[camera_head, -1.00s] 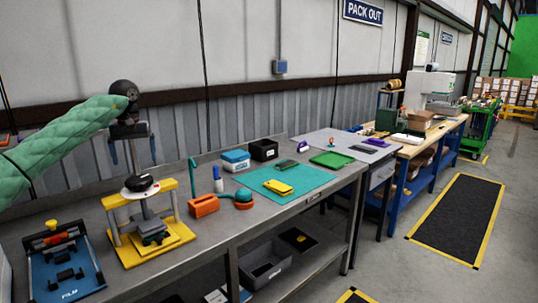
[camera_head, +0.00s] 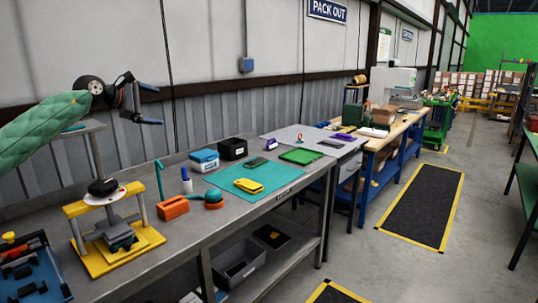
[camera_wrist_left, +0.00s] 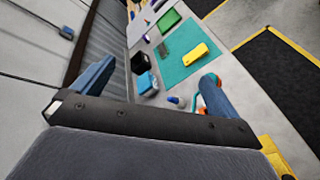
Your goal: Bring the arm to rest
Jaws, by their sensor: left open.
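My left gripper (camera_head: 152,106) is raised in the air above the left part of the grey workbench (camera_head: 240,228), close to the wall. Its arm, in a green padded sleeve, comes in from the left. The fingers are spread and nothing is between them. In the left wrist view the two blue fingers stand wide apart (camera_wrist_left: 158,88), with the bench below. My right gripper is in neither view.
Below the arm stands a yellow press fixture (camera_head: 118,256); a blue fixture (camera_head: 35,272) sits left of it. An orange block (camera_head: 172,208), teal mat (camera_head: 262,180), yellow device (camera_head: 248,185) and small bins (camera_head: 205,160) lie on the bench.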

